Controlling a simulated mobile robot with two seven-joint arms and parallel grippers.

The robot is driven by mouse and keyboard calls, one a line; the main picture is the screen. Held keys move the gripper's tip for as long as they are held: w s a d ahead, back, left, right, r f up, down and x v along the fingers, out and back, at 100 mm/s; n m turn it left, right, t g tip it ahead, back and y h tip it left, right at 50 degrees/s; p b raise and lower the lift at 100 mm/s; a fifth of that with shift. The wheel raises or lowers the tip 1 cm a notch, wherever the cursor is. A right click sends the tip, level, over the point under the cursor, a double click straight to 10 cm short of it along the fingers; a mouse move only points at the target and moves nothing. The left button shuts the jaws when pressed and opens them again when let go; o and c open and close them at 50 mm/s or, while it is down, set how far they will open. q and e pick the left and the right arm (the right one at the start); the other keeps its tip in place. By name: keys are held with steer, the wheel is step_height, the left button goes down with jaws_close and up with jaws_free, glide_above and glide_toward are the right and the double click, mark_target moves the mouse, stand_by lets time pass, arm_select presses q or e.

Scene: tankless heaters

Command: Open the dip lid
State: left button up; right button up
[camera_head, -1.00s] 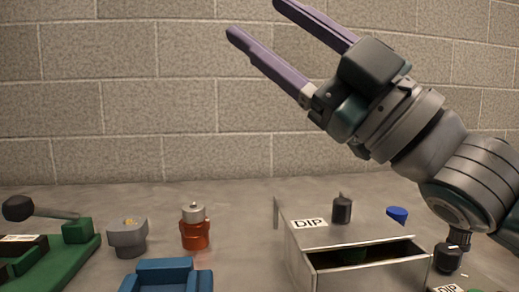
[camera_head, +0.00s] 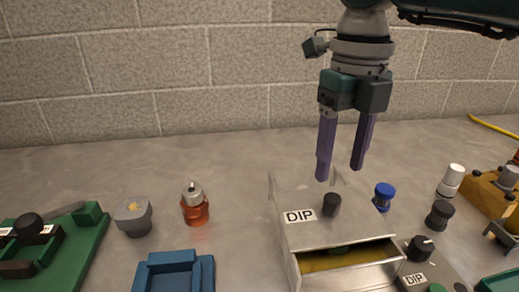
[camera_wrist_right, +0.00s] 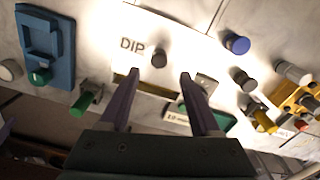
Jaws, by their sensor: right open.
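The dip box (camera_head: 310,236) is a grey metal box with a DIP label (camera_head: 299,216) on top and an open front showing a yellowish inside. Its lid has a black knob (camera_head: 331,204). The knob also shows in the right wrist view (camera_wrist_right: 158,59), ahead of and between the fingers. My right gripper (camera_head: 339,174) is open and empty. It points down above the back of the box, with its fingertips apart from the knob in the picture. My left gripper is not in view.
A blue-capped jar (camera_head: 384,197) stands right of the box. A control box with a black dial (camera_head: 420,248) is at its front right. An orange bottle (camera_head: 195,205), a grey pot (camera_head: 133,216), a blue holder (camera_head: 175,272) and a green fixture (camera_head: 75,250) stand left. An orange fixture (camera_head: 490,193) is far right.

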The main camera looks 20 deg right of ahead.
mark_target(333, 197)
step_height(333, 197, down, 6)
steer(key=shift+r, duration=0.1)
jaws_close()
stand_by(0.6)
stand_by(0.9)
